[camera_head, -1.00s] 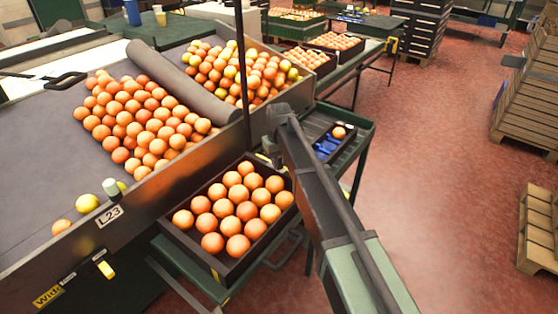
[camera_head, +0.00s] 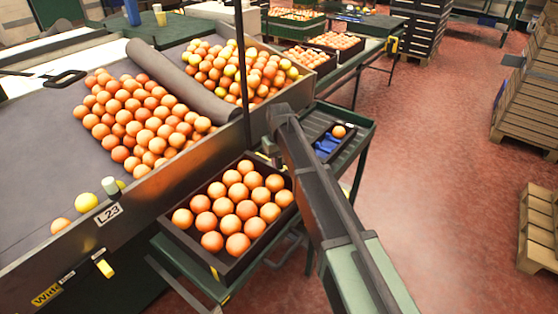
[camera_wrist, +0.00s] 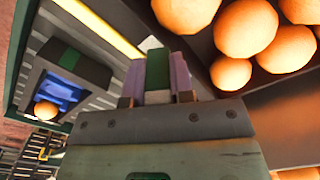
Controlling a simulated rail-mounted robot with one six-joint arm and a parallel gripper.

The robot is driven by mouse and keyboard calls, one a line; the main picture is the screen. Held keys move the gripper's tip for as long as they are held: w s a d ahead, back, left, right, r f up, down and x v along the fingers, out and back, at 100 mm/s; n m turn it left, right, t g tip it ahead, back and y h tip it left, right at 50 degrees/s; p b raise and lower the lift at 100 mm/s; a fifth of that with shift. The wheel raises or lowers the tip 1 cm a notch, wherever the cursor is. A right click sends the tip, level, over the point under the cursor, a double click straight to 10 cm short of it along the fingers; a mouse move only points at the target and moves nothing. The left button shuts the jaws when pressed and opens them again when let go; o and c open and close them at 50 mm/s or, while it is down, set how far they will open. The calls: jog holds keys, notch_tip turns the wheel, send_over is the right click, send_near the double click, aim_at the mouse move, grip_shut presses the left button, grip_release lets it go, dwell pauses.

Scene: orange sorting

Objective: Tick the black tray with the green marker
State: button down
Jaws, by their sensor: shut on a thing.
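The green marker (camera_wrist: 157,70) shows green with a pale band between the two fingers of my gripper (camera_wrist: 159,82) in the wrist view. My gripper is shut on it. In the head view my arm hides most of the gripper, near the far edge of a black tray (camera_head: 265,248) filled with oranges. That tray's dark wall (camera_wrist: 205,45) and several oranges lie right of the marker in the wrist view. I cannot tell whether the marker touches anything. A smaller black tray (camera_head: 345,150) with blue pieces and one orange sits beyond my arm. No tick is visible on either tray.
A sloped sorting table with heaped oranges (camera_head: 140,115) and a grey roller (camera_head: 180,82) lies left. A thin dark post (camera_head: 242,75) rises close to my arm.

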jog(key=shift+s+d, duration=0.45)
jog(key=shift+d, duration=0.25)
dwell(0.4)
jog(key=shift+w+a, duration=0.3)
jog(key=shift+a, duration=0.25)
dwell(0.5)
notch_tip(320, 180, up, 7)
jog(key=p, duration=0.7)
jog(key=shift+r, duration=0.1)
